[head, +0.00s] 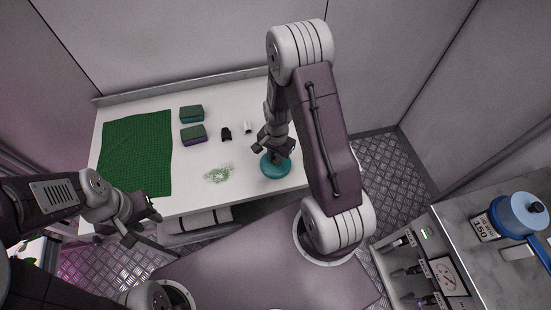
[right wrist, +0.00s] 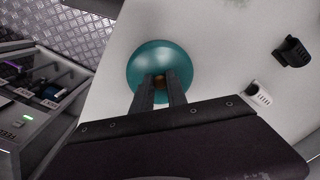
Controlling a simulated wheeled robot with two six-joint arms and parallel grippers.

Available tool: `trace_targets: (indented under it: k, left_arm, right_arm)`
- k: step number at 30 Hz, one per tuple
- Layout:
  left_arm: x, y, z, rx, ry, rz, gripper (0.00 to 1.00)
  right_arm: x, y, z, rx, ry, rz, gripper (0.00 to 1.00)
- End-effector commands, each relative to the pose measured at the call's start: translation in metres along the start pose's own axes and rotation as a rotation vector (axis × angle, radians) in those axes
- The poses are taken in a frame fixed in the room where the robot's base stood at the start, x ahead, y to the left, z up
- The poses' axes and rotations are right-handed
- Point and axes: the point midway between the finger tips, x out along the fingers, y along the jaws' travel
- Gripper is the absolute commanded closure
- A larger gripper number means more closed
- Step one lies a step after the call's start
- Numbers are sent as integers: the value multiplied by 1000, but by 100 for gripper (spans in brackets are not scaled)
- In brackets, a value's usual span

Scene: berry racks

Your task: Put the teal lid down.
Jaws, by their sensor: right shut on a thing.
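The teal lid (head: 275,167) is a round domed disc at the front right part of the white table. It also shows in the right wrist view (right wrist: 150,62), with a small brown knob (right wrist: 159,81) between my fingers. My right gripper (right wrist: 160,84) is shut on the knob from above. I cannot tell whether the lid's rim touches the table. My left gripper (head: 150,212) is off the table's front left edge, away from the lid; its fingers are too small and dark to read.
A green cloth (head: 137,152) covers the table's left part. Two sponge-like blocks (head: 192,114) (head: 193,135), a black item (head: 226,133), a white item (head: 248,127) and a green tangle (head: 218,174) lie mid-table. A counter with a blue pot (head: 522,212) stands at right.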

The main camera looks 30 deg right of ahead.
Motion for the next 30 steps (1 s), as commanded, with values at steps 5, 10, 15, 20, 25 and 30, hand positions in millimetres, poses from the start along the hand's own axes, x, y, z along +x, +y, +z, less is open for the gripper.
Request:
trace_targets:
  k: [5, 10, 15, 20, 25, 30]
  left_arm:
    - [0, 0, 0, 0, 0, 0, 64]
    - [1, 0, 0, 0, 0, 0, 64]
    - [2, 0, 0, 0, 0, 0, 64]
    - [2, 0, 0, 0, 0, 0, 64]
    - [0, 0, 0, 0, 0, 0, 64]
    - [-2, 0, 0, 0, 0, 0, 64]
  right_arm:
    - [9, 0, -1, 1, 2, -2, 100]
    - [10, 0, 0, 0, 1, -1, 100]
    - [12, 0, 0, 0, 1, -1, 65]
    - [12, 1, 0, 0, 1, 0, 60]
    - [9, 1, 0, 0, 1, 0, 60]
    - [-14, 0, -1, 0, 3, -4, 60]
